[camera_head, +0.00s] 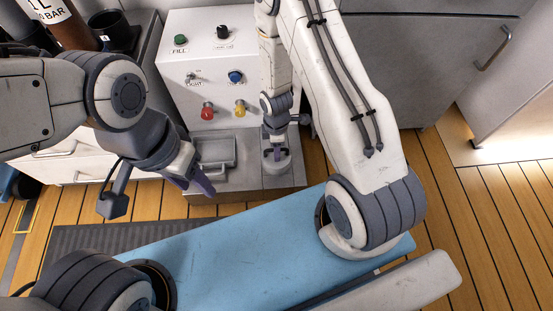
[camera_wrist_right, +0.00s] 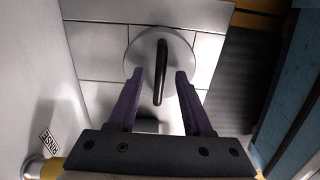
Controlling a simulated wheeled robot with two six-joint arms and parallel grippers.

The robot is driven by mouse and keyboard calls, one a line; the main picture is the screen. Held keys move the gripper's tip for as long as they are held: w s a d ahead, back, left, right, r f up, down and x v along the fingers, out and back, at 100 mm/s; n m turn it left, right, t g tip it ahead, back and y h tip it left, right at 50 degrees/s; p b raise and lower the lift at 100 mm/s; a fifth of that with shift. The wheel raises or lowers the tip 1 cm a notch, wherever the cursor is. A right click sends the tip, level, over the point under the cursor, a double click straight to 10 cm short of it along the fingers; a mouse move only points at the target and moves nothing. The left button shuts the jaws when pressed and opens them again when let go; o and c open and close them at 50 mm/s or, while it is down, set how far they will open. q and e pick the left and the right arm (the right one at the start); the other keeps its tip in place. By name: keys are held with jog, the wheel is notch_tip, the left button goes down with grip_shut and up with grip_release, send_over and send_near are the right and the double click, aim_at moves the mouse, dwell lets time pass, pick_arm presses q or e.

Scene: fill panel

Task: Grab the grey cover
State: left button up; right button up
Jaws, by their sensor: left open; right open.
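The grey cover (camera_head: 281,168) is a round disc on the grey ledge below the control panel. In the right wrist view the cover (camera_wrist_right: 140,50) carries a dark upright bar handle (camera_wrist_right: 160,62). My right gripper (camera_head: 275,148) is above the cover and partly hides it in the head view. In the right wrist view its purple fingers (camera_wrist_right: 160,74) are open, one on each side of the handle, with gaps showing. My left gripper (camera_head: 197,183) is open and empty, in front of the ledge to the left of the cover.
A white control panel (camera_head: 212,60) with several knobs and buttons stands behind the ledge. A rectangular grey tray-like part (camera_head: 216,152) sits left of the cover. Dark canisters (camera_head: 113,32) stand at the back left. Wooden floor (camera_head: 480,220) is clear on the right.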

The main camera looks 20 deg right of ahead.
jog(key=shift+f, duration=0.3)
grip_shut()
dwell(1.2)
